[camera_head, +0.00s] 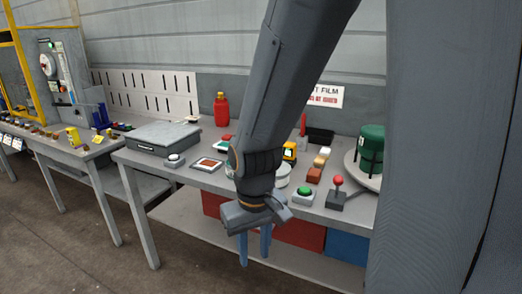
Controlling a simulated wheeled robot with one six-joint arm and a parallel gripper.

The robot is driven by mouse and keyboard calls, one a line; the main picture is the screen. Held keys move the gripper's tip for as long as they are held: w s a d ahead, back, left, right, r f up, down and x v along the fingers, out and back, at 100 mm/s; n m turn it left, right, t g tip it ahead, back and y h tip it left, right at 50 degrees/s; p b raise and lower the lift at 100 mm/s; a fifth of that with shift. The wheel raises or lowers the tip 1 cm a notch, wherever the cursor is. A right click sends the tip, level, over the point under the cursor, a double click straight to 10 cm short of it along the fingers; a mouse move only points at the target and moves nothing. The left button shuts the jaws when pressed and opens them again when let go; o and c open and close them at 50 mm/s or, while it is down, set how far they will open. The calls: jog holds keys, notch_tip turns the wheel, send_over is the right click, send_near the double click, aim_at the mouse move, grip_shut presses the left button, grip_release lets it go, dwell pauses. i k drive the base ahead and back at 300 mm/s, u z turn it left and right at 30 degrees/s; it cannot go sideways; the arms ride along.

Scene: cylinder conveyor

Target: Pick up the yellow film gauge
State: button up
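A small yellow and black device (289,151), which looks like the yellow film gauge, stands on the grey workbench (205,178) just right of my arm. My arm hides part of it. My gripper (254,258) hangs in front of the bench's front edge, with its blue fingers pointing down. The fingers are apart and nothing shows between them. The gripper is nearer to me and lower in the picture than the yellow device, and is not touching it.
A green button box (303,196), a red-knobbed joystick (337,190), small blocks (314,175) and a green drum (371,148) crowd the bench's right side. A grey flat case (163,138) and red bottle (221,109) stand left. Red bins (300,234) sit below.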

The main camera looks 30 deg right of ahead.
aim_at(289, 151)
jog(key=u, duration=0.05)
jog(key=i, duration=0.7)
jog(key=z, duration=0.5)
jog(key=i, duration=0.65)
